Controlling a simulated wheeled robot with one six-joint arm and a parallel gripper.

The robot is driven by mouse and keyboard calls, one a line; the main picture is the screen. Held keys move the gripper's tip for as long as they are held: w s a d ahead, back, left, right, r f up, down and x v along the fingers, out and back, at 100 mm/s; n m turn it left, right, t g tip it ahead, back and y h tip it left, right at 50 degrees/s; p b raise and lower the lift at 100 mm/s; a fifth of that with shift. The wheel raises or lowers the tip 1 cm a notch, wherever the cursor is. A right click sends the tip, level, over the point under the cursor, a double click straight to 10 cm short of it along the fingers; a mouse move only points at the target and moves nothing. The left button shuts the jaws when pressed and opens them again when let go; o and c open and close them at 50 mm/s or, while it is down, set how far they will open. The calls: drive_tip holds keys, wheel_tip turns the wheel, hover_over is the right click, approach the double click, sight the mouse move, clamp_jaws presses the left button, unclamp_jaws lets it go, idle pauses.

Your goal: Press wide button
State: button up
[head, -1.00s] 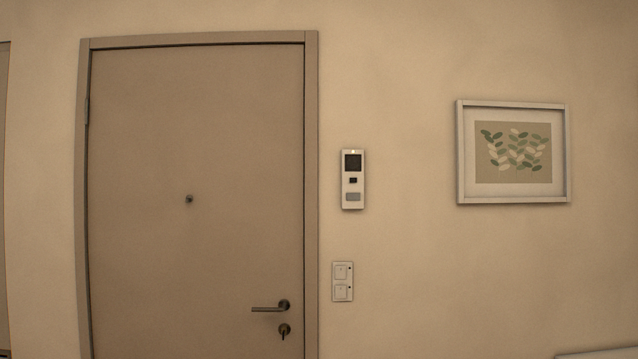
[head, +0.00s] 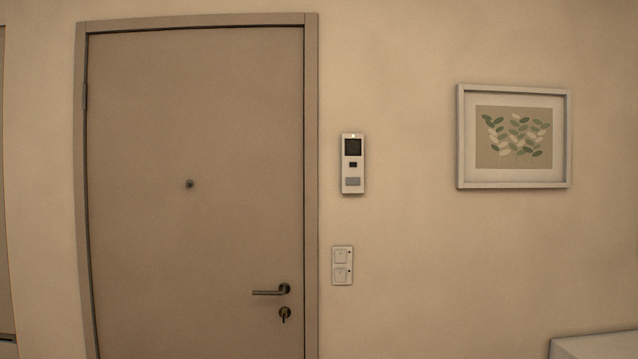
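A white intercom panel (head: 352,164) hangs on the wall just right of the door frame. It has a dark square screen (head: 353,147) at the top, a small dark button (head: 353,165) below it, and a wide grey button (head: 352,182) near the bottom. A small light shows at its top edge. My gripper is not in view, and nothing touches the panel.
A closed door (head: 190,240) with a lever handle (head: 270,291) and a key fills the left. Two stacked white switches (head: 342,266) sit below the panel. A framed leaf picture (head: 513,136) hangs at right. A pale furniture top (head: 595,346) shows at bottom right.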

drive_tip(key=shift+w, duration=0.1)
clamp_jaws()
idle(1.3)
